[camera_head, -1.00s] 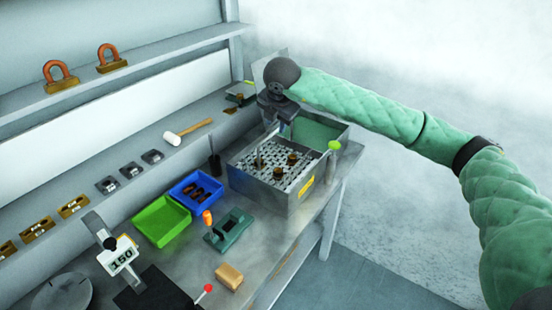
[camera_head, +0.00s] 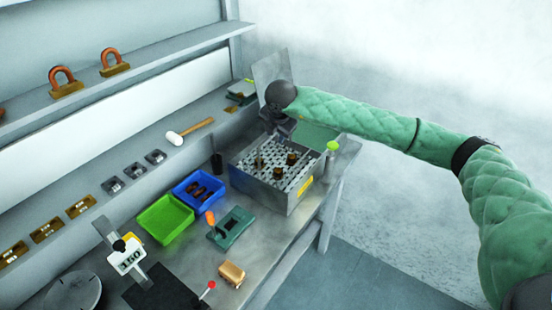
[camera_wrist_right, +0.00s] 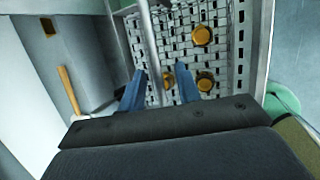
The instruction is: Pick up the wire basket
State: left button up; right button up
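The wire basket (camera_head: 262,160) is a perforated metal basket with several brass-coloured parts in it, set inside a grey metal tank (camera_head: 283,196). In the right wrist view the basket's mesh (camera_wrist_right: 185,58) fills the upper middle. My right gripper (camera_head: 275,134) is over the back of the basket. In the right wrist view its blue fingers (camera_wrist_right: 159,72) are apart, with a thin metal bar (camera_wrist_right: 147,30), which looks like the basket's handle, passing between them. I cannot tell whether a finger touches it. My left gripper is not in view.
A raised lid (camera_head: 270,66) stands behind the tank, and a green-topped item (camera_head: 332,147) is at its right. Blue (camera_head: 187,197) and green (camera_head: 163,222) trays, a green fixture (camera_head: 234,226) and a mallet (camera_head: 190,131) lie to the left. Open floor is at the right.

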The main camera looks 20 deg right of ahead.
grip_shut()
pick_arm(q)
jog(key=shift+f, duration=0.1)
pick_arm(e)
jog(key=shift+r, duration=0.1)
